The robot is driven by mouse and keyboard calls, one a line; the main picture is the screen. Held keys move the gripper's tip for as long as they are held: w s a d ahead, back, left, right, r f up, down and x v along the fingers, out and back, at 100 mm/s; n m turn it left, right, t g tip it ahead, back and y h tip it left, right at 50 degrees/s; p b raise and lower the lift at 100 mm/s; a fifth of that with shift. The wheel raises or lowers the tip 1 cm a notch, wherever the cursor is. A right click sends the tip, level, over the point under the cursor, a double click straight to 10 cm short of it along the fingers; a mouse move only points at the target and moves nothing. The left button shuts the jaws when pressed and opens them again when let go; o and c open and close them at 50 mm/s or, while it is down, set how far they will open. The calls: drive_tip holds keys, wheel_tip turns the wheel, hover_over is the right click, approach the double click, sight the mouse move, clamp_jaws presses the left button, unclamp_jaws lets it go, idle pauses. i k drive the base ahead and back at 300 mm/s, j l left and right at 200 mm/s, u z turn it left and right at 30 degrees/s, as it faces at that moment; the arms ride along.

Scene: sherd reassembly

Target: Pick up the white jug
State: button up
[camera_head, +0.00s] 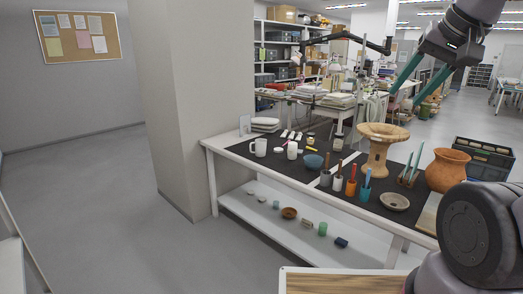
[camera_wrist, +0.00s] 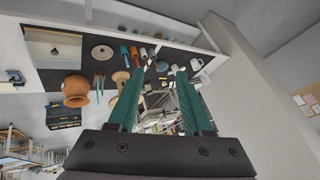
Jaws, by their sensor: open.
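Two white vessels stand near the left end of the dark worktop. The left one, a white jug or mug (camera_head: 259,147), has a side handle. The other white vessel (camera_head: 292,151) is just right of it; I cannot tell which is the jug. In the wrist view, where the bench appears upside down, a white handled vessel (camera_wrist: 196,64) shows right of the fingers. My gripper (camera_head: 405,96) has two green fingers, apart and empty, high above and beyond the bench's right part. It also shows in the wrist view (camera_wrist: 160,73).
A blue bowl (camera_head: 314,161), tool cups (camera_head: 338,183), a tall flared pot (camera_head: 381,146) and an orange pot (camera_head: 447,170) stand on the bench. A lower shelf (camera_head: 270,212) holds small pieces. A grey pillar (camera_head: 195,100) rises by the bench's left end. Floor at left is clear.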

sight(260, 145)
drive_tip(key=i+j+u, duration=0.1)
drive_tip(key=i+u, duration=0.15)
drive_tip(key=i, duration=0.75)
drive_tip(key=i+l+u, duration=0.1)
drive_tip(key=i+u, duration=0.15)
drive_tip(key=i, duration=0.7)
